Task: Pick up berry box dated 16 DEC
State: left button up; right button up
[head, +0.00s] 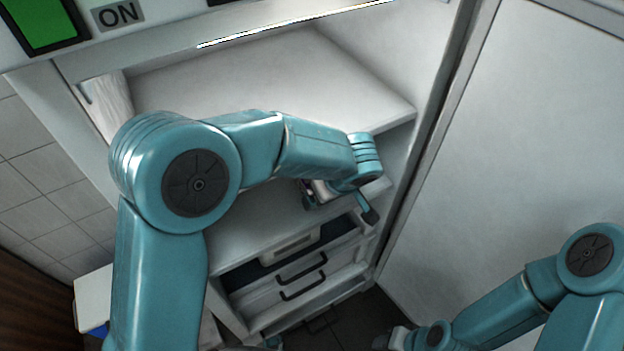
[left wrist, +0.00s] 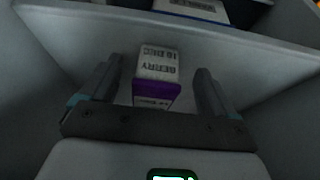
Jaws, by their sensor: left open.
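In the left wrist view, a small box (left wrist: 157,68) with a white label face and a purple side stands between the fingers of my left gripper (left wrist: 158,85). Its upside-down text reads BERRY and 16 DEC. The fingers are open on either side of it, with visible gaps. In the head view my left gripper (head: 340,205) is inside the open fridge, low by a shelf; I cannot make out the box there. My right gripper (head: 398,339) is at the bottom edge, partly cut off, and its jaw state is unclear.
Another white box with blue (left wrist: 190,9) is at the top of the left wrist view, its text only partly legible. In the head view, an upper shelf (head: 270,85) is above my left arm, and drawers with dark handles (head: 303,285) are below. A fridge door (head: 510,150) stands right.

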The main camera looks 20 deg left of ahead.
aim_at(323, 208)
pick_arm(q)
jog(key=x, duration=0.4)
jog(key=shift+s, duration=0.1)
jog(key=shift+w+f, duration=0.2)
jog(key=shift+f, duration=0.2)
jog(key=shift+s+r, duration=0.1)
jog(key=c, duration=1.2)
